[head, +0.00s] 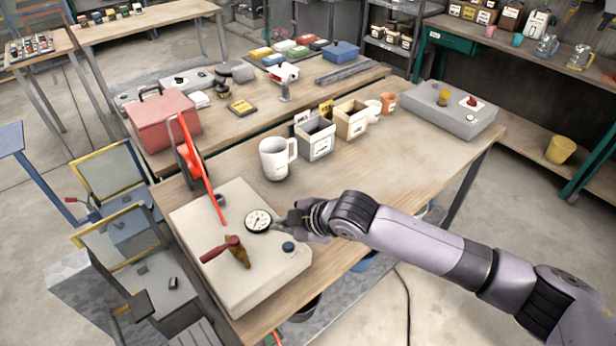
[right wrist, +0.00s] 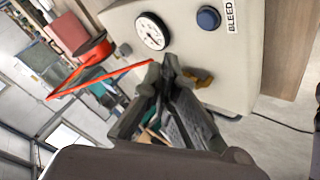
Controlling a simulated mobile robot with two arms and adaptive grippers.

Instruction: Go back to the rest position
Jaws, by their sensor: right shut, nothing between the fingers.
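My right gripper (head: 284,223) reaches in from the right over the pale control box (head: 200,222). Its fingers are shut with nothing between them, and their tips (right wrist: 166,66) show in the right wrist view. They are close to the round white gauge (head: 258,221) and the blue button (head: 289,247); I cannot tell whether they touch the box. The gauge (right wrist: 151,32) and the blue button (right wrist: 208,18), beside a BLEED label (right wrist: 231,14), also show in the wrist view. My left gripper is not in view.
A grey box (head: 450,112) lies at the table's far right. The table's middle right is clear.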

